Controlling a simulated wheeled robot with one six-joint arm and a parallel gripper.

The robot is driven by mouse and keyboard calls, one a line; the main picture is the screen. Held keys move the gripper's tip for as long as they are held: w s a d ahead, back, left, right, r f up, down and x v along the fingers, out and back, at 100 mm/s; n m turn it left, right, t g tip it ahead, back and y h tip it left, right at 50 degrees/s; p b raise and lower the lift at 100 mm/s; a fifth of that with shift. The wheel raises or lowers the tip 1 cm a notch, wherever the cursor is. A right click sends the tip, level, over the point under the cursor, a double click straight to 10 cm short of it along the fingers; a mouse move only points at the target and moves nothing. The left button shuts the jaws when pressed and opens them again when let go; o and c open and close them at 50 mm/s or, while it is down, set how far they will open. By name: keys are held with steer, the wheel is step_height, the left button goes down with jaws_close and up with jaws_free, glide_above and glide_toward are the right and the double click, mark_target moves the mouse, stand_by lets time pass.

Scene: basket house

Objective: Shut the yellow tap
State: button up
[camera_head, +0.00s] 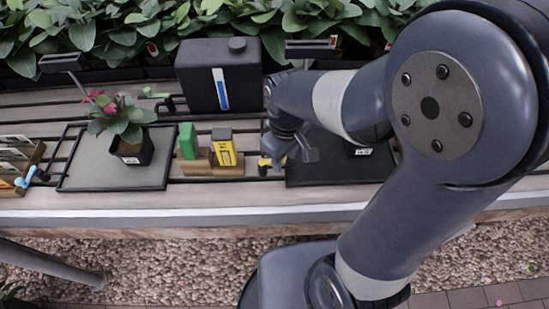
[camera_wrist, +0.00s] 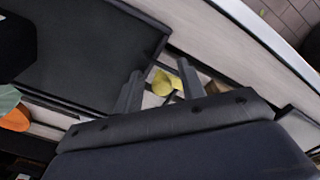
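The yellow tap (camera_head: 265,162) is small and sits at the left edge of the black tray on the slatted bench. In the wrist view the yellow tap (camera_wrist: 165,84) shows as a rounded yellow piece between my fingers. My gripper (camera_wrist: 160,84) is open, with one finger on each side of the yellow piece and visible gaps beside it. In the head view my gripper (camera_head: 299,151) is low over the tray's left side, just right of the tap. The tap's handle position is not clear, and my arm hides part of the area.
A black tray (camera_head: 315,177) lies under my arm. Left of the tap are a yellow pack (camera_head: 224,152) and a green pack (camera_head: 188,141) in a wooden holder. A black tank (camera_head: 205,75) stands behind. A potted plant (camera_head: 131,151) is on the left tray (camera_head: 82,173). A blue tap (camera_head: 29,177) is far left.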

steer(key=shift+a, duration=0.1)
stand_by(0.3)
steer(key=shift+s+a, duration=2.5)
steer(key=shift+a, duration=0.15)
steer(key=shift+w+d+p, duration=0.2)
steer(key=shift+d+p, duration=0.05)
steer(key=shift+p, duration=0.15)
step_height(320, 180, up, 7)
steer(key=p, duration=0.6)
steer(key=shift+f, duration=0.1)
